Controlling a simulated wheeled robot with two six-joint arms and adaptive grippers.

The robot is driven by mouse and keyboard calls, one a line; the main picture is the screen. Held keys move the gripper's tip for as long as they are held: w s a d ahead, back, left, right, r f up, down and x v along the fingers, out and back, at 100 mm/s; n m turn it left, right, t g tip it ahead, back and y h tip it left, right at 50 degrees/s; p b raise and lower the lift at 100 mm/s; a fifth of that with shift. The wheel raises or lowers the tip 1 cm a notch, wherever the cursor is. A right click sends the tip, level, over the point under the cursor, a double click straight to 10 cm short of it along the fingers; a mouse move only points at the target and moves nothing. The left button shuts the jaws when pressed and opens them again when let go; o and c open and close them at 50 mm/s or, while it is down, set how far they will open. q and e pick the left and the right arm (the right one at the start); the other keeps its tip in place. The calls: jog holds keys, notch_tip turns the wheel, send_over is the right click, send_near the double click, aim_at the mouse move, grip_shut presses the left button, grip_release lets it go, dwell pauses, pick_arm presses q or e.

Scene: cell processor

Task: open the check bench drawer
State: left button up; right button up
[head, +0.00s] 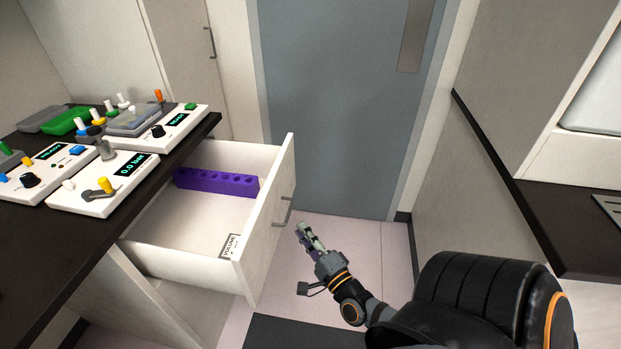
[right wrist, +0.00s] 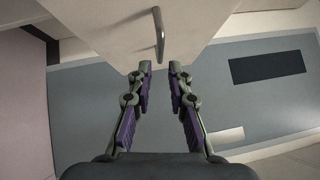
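The check bench drawer (head: 200,215) is pulled well out from under the dark bench top in the head view. Its white front carries a metal bar handle (head: 284,211), which also shows in the right wrist view (right wrist: 159,34). My right gripper (head: 303,230) is just right of the handle, apart from it. In the right wrist view the two fingers (right wrist: 160,68) are parted with nothing between them, and the handle lies ahead of their tips. A purple block with holes (head: 216,183) and a small printed label (head: 230,246) are inside the drawer. My left gripper is not in view.
The bench top (head: 62,245) holds several white control boxes with knobs and displays (head: 103,184), and a green tray (head: 66,121). A grey-blue door (head: 330,100) stands behind. A dark counter (head: 570,235) is at the right. The floor beyond the drawer is clear.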

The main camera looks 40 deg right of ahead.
jog(key=shift+s+a+f, duration=0.1)
jog(key=shift+s+a, duration=0.05)
jog(key=shift+s, duration=0.75)
jog(key=shift+s+a+f, duration=0.1)
jog(key=shift+s, duration=0.8)
jog(key=s+f+n+g, duration=0.2)
jog(key=f+n, duration=0.1)
jog(key=f, duration=0.6)
jog(key=s+f+n+g+y, duration=0.1)
jog(key=f+n+g, duration=0.25)
jog(key=f, duration=0.55)
jog(key=s+f+n+g, duration=0.2)
jog(key=f+n, duration=0.2)
jog(key=f, duration=0.5)
jog(key=s+f+n+g, duration=0.6)
jog(key=s+f, duration=0.4)
jog(key=f, duration=0.4)
jog(key=s+a+f+n+g, duration=0.4)
jog(key=s+f, duration=0.3)
jog(key=s, duration=0.4)
jog(key=d+p+v, duration=0.2)
jog(key=p+v, duration=1.2)
jog(key=shift+d+n+y, duration=0.3)
jog(key=shift+n+y, duration=0.1)
jog(key=shift+n, duration=0.05)
jog(key=shift+r+g, duration=0.1)
jog(key=shift+g, duration=0.15)
